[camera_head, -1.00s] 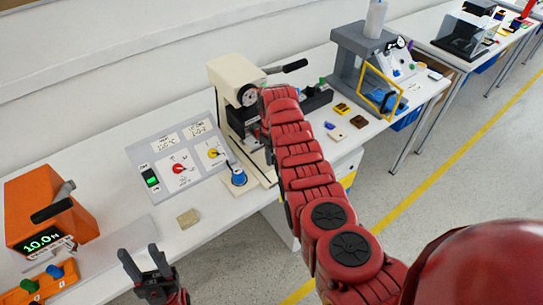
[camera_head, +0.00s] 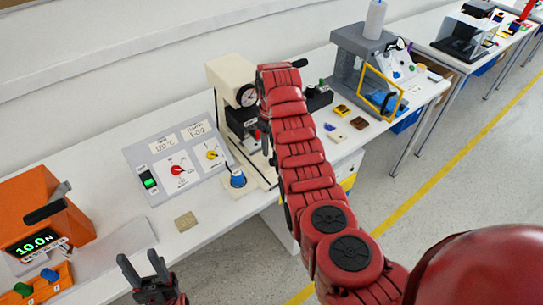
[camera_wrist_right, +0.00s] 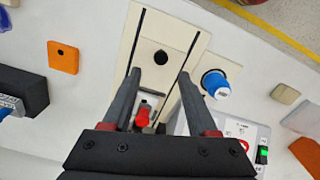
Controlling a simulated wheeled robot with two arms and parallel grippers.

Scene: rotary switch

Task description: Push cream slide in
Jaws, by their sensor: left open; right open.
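The cream machine (camera_head: 228,75) stands on the bench, with a dial on its head and a pale base plate. In the right wrist view, the cream slide (camera_wrist_right: 172,32) lies between two dark rails and has a round black spot (camera_wrist_right: 161,57). My right gripper (camera_wrist_right: 160,78) is open, its two fingers apart over the slide with nothing between them; I cannot tell if they touch it. A red part (camera_wrist_right: 142,116) shows between the fingers lower down. In the head view my right arm hides this gripper and part of the machine. My left gripper (camera_head: 140,260) is open and empty at the bench's front edge.
A blue knob (camera_head: 237,177) stands beside the machine base, next to a grey panel (camera_head: 178,165) with red and yellow dials. A tan block (camera_head: 186,221) lies in front. An orange device (camera_head: 40,215) is at left, a grey enclosure (camera_head: 362,65) at right.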

